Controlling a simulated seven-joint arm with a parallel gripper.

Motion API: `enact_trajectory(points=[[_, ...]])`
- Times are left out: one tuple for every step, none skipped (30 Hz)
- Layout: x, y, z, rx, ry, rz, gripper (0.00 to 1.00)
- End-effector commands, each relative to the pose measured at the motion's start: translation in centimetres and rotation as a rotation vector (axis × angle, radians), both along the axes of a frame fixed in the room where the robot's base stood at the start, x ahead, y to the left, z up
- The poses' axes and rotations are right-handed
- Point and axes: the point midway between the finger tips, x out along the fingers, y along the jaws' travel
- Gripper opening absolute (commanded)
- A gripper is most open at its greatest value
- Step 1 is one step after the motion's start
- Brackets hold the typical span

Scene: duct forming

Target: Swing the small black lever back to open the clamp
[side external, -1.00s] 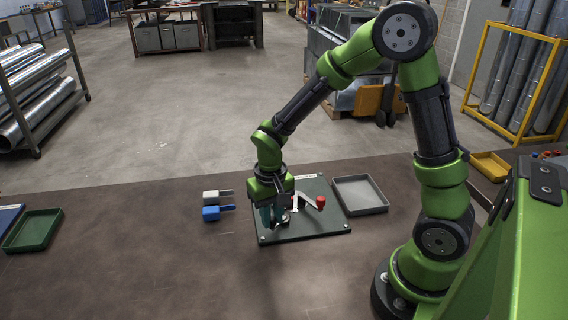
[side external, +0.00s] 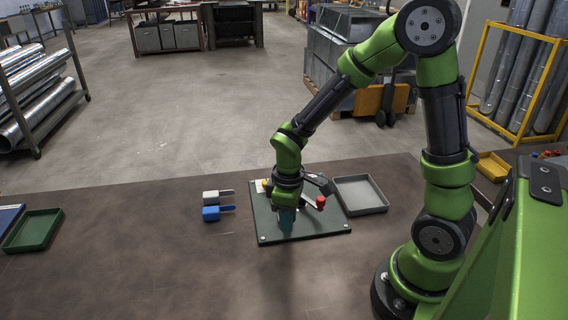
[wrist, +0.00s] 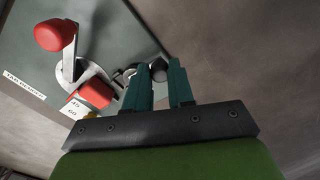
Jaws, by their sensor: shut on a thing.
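The small black lever shows in the wrist view as a dark rounded knob (wrist: 158,70) between my teal fingertips. My gripper (wrist: 160,78) is shut on it, pointing down at the plate. In the side view my gripper (side external: 286,220) is low over the dark green plate (side external: 325,228) and hides the lever and most of the clamp. A metal ring-like part (wrist: 125,76), probably of the clamp, lies just left of the fingers in the wrist view.
A bending arm with a red knob (side external: 320,201) stands close right of my gripper; a red block (wrist: 95,93) lies near the fingers. A grey tray (side external: 361,195) is to the right. Blue (side external: 218,213) and grey (side external: 217,195) handled blocks lie left; bare table beyond.

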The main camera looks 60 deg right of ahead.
Motion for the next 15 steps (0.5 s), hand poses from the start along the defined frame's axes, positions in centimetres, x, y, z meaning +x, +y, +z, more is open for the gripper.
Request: enact_trajectory(points=[[0.04,-0.05,0.10,-0.001,-0.004,0.017,0.00],[0.02,-0.08,0.10,-0.001,-0.004,0.026,0.00],[-0.02,-0.11,0.10,0.000,-0.004,0.036,0.00],[-0.04,-0.13,0.10,0.000,-0.004,0.043,0.00],[-0.05,-0.15,0.10,0.000,-0.004,0.049,0.00],[-0.08,-0.17,0.10,0.000,-0.004,0.055,0.00],[-0.09,-0.18,0.10,0.000,-0.004,0.059,0.00],[-0.09,-0.18,0.10,0.000,-0.004,0.062,0.00],[-0.11,-0.20,0.10,0.000,-0.004,0.066,0.00],[-0.12,-0.20,0.10,0.000,-0.004,0.067,0.00],[-0.12,-0.21,0.10,0.000,-0.004,0.069,0.00],[-0.13,-0.21,0.10,0.000,-0.004,0.070,0.00],[-0.13,-0.22,0.10,0.000,-0.004,0.070,0.00],[-0.13,-0.23,0.10,0.000,-0.004,0.070,0.00],[-0.13,-0.23,0.09,0.000,-0.004,0.070,0.00]])
